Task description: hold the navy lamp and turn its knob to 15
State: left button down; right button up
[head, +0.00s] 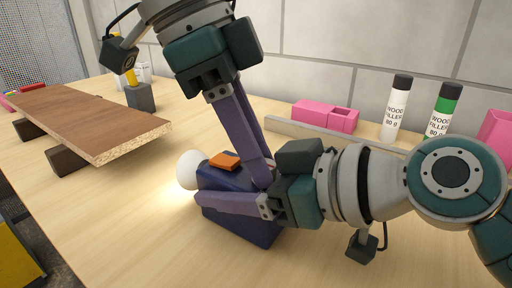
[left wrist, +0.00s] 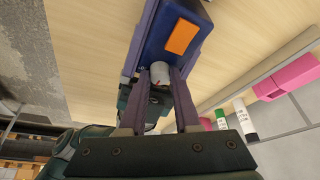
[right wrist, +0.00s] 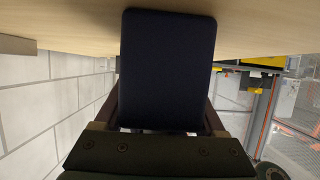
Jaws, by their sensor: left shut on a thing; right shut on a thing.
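The navy lamp (head: 245,222) is a dark blue block with an orange patch (head: 224,160) on top and a glowing white bulb (head: 188,170) at its left end. My right gripper (head: 222,182) comes from the right and is shut around the lamp's two sides; the lamp body fills the right wrist view (right wrist: 168,70). My left gripper (head: 267,180) reaches down from above, shut on the knob. The left wrist view shows this pale knob (left wrist: 160,72) with a red mark, between the left fingertips (left wrist: 161,82). No number is legible. I cannot tell whether the lamp touches the table.
A brown board (head: 85,120) rests on dark blocks at the left. A grey block (head: 140,97) stands behind it. Pink boxes (head: 325,116), a pale strip (head: 290,131) and wood filler bottles (head: 396,110) line the back right. The table front is clear.

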pick_arm(q)
jog(key=c, duration=0.9)
grip_release()
jog(key=v, duration=1.2)
pick_arm(e)
jog(key=o, duration=1.6)
jog(key=shift+c, duration=0.2)
